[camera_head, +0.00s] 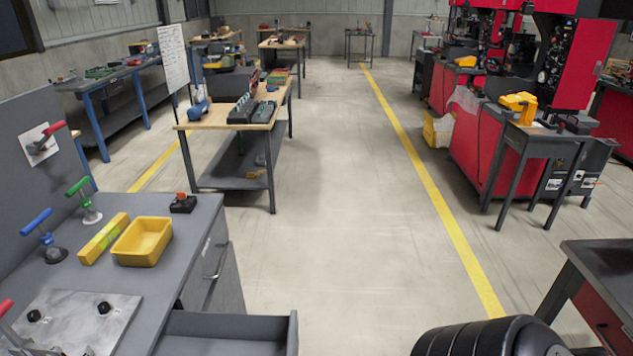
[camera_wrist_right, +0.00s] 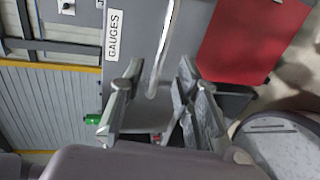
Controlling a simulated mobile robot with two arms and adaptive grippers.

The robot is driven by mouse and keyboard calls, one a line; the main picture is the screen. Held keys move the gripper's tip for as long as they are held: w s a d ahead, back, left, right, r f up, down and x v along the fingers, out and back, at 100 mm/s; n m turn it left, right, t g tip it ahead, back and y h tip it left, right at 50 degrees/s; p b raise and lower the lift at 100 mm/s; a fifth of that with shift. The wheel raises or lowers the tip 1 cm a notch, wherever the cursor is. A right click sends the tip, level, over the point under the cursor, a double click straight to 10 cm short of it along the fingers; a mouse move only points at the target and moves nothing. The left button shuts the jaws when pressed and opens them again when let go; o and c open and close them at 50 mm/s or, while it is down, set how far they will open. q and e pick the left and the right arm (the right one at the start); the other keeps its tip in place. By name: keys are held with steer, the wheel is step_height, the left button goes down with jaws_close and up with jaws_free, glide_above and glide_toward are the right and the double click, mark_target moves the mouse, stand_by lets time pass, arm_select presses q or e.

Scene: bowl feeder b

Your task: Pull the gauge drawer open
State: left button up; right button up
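The gauge drawer (camera_wrist_right: 135,50) shows in the right wrist view as a grey front with a white "GAUGES" label (camera_wrist_right: 114,36). Its bar handle (camera_wrist_right: 165,40) is light metal and runs down toward my right gripper (camera_wrist_right: 159,72). The gripper's two fingers are apart, one on each side of the handle's near end. Contact with the handle cannot be made out. In the head view, a drawer handle (camera_head: 217,262) is on the side of the grey workbench (camera_head: 185,225). An extended grey drawer (camera_head: 225,325) is at the bottom. My left gripper is out of view.
On the workbench are a yellow bin (camera_head: 142,242), a yellow box (camera_head: 103,238), toggle clamps and a metal plate (camera_head: 75,320). The floor (camera_head: 340,230) right of the bench is clear. A dark table (camera_head: 600,265) stands at the right. A red panel (camera_wrist_right: 237,42) is beside the handle.

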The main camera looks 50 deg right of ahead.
steer(key=v, duration=0.6)
stand_by(0.4)
